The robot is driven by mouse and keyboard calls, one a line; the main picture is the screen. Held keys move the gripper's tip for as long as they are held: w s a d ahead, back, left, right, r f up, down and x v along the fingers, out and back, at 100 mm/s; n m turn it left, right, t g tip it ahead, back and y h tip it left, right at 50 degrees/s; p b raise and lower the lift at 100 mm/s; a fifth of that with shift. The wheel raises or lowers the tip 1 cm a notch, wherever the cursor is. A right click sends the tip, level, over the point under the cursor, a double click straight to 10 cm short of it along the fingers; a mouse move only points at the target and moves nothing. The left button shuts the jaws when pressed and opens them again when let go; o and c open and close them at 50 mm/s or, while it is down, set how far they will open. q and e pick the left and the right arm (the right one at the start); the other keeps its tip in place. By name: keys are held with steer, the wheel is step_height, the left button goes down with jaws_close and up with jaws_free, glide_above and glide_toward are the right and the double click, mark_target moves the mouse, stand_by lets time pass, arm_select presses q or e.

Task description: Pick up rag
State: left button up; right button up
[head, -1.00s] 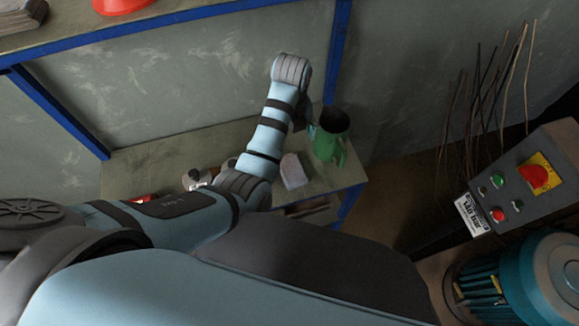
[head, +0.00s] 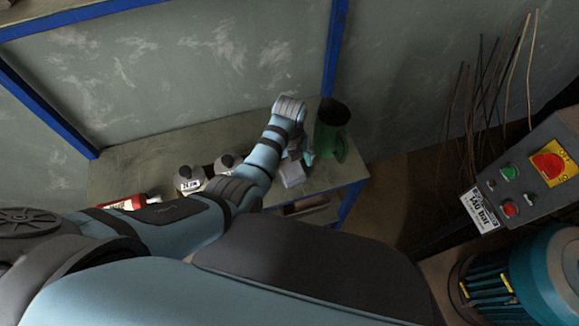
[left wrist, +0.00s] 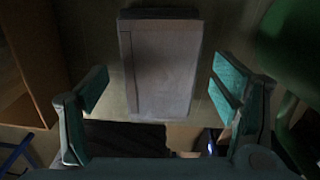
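The rag (head: 292,174) is a pale grey, flat rectangular piece lying on the shelf-like bench top, near its right end. In the left wrist view the rag (left wrist: 163,70) fills the middle, with a crease line along its left side. My left gripper (head: 302,152) is just above and beside it in the head view, partly hidden by my wrist. In the left wrist view my left gripper (left wrist: 159,88) is open, its teal fingers apart on either side of the rag and not touching it. My right gripper is not in view.
A green jug (head: 331,130) stands close to the right of my left gripper. Grey bottles (head: 188,180) and a red container (head: 124,203) stand to the left on the bench (head: 150,150). A control box (head: 530,170) and a teal motor (head: 520,280) are at the right.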

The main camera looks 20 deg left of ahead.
mark_target(290, 164)
arm_select(q)
steer(key=c, duration=1.1)
steer(key=shift+r, duration=0.1)
step_height(290, 164, up, 10)
steer(key=p, duration=0.3)
steer(key=shift+p, duration=0.3)
